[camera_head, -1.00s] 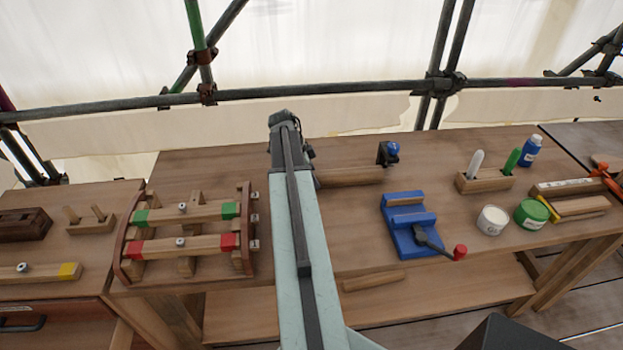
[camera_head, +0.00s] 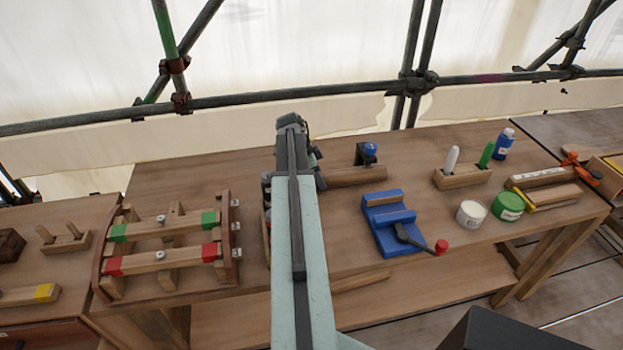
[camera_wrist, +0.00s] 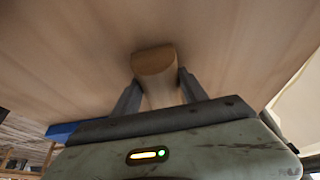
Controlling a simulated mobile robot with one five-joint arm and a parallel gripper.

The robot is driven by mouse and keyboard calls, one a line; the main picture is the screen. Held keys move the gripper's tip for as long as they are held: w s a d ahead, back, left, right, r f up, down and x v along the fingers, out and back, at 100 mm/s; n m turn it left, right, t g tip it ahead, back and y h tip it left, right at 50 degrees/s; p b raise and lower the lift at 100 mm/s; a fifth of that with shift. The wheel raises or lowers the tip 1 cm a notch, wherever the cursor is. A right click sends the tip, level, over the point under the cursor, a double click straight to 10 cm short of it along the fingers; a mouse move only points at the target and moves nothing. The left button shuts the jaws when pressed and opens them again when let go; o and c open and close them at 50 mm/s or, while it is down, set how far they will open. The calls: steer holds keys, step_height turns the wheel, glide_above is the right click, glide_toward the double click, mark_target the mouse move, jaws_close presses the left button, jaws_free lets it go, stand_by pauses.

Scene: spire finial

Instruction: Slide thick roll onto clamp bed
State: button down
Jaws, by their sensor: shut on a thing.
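The thick wooden roll (camera_head: 358,175) sticks out to the right from behind my arm in the head view, low over or on the bench. Its round end also shows in the wrist view (camera_wrist: 153,60). My gripper (camera_wrist: 160,85) is shut on this roll, with one finger on each side. In the head view my arm hides the gripper's fingers. The blue clamp (camera_head: 383,240) with its raised bars stands on the bench, in front of the roll's right part. Its black lever ends in a red knob (camera_head: 441,247). I cannot tell whether the roll touches the bench.
A black post with a blue knob (camera_head: 369,151) stands just behind the roll. A wooden rack with red and green marked bars (camera_head: 165,243) is left of my arm. White (camera_head: 471,213) and green (camera_head: 508,207) tubs stand right of the clamp. Another wooden piece (camera_head: 360,282) lies on the lower shelf.

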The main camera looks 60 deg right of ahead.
mark_target(338, 171)
steer(key=shift+s+d, duration=1.15)
steer(key=shift+s, duration=0.3)
steer(key=shift+s+d, duration=1.15)
steer(key=shift+s, duration=0.25)
steer(key=c, duration=0.5)
jaws_free()
steer(key=shift+r, duration=0.1)
steer(key=p+v, duration=0.7)
steer(key=v, duration=0.1)
